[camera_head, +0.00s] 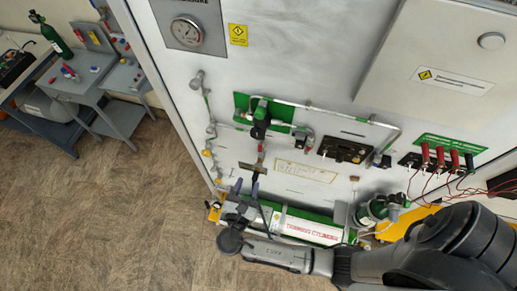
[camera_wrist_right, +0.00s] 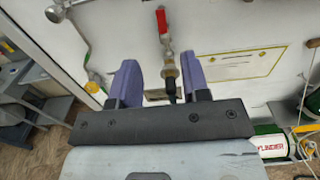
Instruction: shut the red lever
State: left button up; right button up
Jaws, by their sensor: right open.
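The red lever (camera_wrist_right: 161,20) sits on a small brass valve (camera_wrist_right: 168,68) on the white panel. In the right wrist view it stands up and down in the picture, above the valve body. In the head view the lever (camera_head: 261,148) is small, below the green plate. My right gripper (camera_head: 247,187) is open, with its two purple fingers just below the lever. In the wrist view the gripper (camera_wrist_right: 162,88) has its fingers to either side of the valve's lower part, with nothing clearly held. Whether they touch it cannot be told. My left gripper is not in view.
A green and white cylinder (camera_head: 313,230) lies below the valve, close to my right arm. Pipes (camera_head: 355,118), a black regulator block (camera_head: 343,151) and red-handled fittings (camera_head: 432,155) are on the panel to the right. A grey side table (camera_head: 88,78) stands at left; the floor between is clear.

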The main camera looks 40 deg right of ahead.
aim_at(260, 147)
jog(key=p+x, duration=0.3)
jog(key=x, duration=0.9)
jog(key=shift+r, duration=0.1)
jog(key=shift+w+d, duration=0.25)
jog(key=shift+d, duration=0.25)
jog(key=shift+c, duration=0.4)
grip_shut()
